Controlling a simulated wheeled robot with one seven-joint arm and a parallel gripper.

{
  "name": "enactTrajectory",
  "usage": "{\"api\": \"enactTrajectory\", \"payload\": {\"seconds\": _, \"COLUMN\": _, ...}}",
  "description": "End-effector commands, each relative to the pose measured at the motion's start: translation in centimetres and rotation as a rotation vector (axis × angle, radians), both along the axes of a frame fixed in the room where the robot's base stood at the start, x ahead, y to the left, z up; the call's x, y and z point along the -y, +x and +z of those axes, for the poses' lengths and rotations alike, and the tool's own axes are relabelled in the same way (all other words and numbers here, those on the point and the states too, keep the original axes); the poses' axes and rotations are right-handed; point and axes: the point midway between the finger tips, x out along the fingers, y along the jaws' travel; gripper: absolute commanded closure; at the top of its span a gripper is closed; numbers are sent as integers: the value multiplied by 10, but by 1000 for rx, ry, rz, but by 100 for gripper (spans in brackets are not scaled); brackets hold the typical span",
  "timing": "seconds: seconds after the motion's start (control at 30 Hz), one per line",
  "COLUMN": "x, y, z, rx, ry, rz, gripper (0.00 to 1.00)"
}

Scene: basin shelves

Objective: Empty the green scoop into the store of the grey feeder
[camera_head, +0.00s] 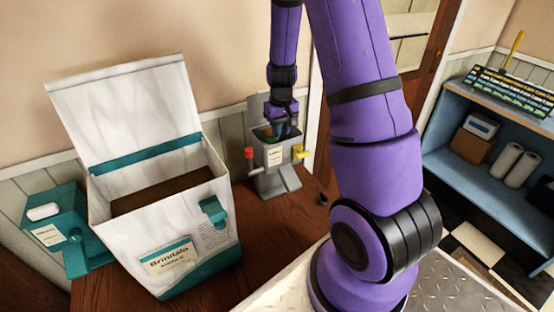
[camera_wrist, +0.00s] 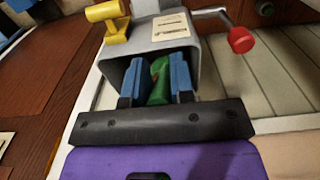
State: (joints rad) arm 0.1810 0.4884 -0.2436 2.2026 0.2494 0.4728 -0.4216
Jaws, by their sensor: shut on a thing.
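The grey feeder (camera_head: 274,178) stands on the wooden top against the back wall, with a pale label, a red-knobbed crank and a yellow part. In the wrist view its grey body (camera_wrist: 143,42) fills the upper middle, its open top facing the camera. My gripper (camera_head: 286,130) points down at the feeder's open top. In the wrist view its blue fingers (camera_wrist: 157,80) are shut on the green scoop (camera_wrist: 159,82), at the store's opening. Most of the scoop is hidden between the fingers. I cannot tell its tilt or whether it holds anything.
A large white box (camera_head: 165,240) with a raised lid stands open left of the feeder. A teal-and-white dispenser (camera_head: 72,232) is at far left. The red knob (camera_wrist: 241,40) and yellow part (camera_wrist: 113,20) stick out from the feeder. A blue shelf (camera_head: 470,165) stands at right.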

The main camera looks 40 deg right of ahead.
Motion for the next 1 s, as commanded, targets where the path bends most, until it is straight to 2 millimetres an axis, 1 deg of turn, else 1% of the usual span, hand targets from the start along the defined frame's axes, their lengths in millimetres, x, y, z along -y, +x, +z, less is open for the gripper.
{"api": "enactTrajectory", "payload": {"seconds": 0.1, "x": -3, "y": 0, "z": -8, "rx": -1, "ry": 0, "rz": 5, "gripper": 100}}
{"api": "enactTrajectory", "payload": {"seconds": 0.2, "x": -4, "y": 0, "z": -11, "rx": 0, "ry": 1, "rz": 7, "gripper": 100}}
{"api": "enactTrajectory", "payload": {"seconds": 1.0, "x": -1, "y": 0, "z": -10, "rx": 6, "ry": 33, "rz": 6, "gripper": 100}}
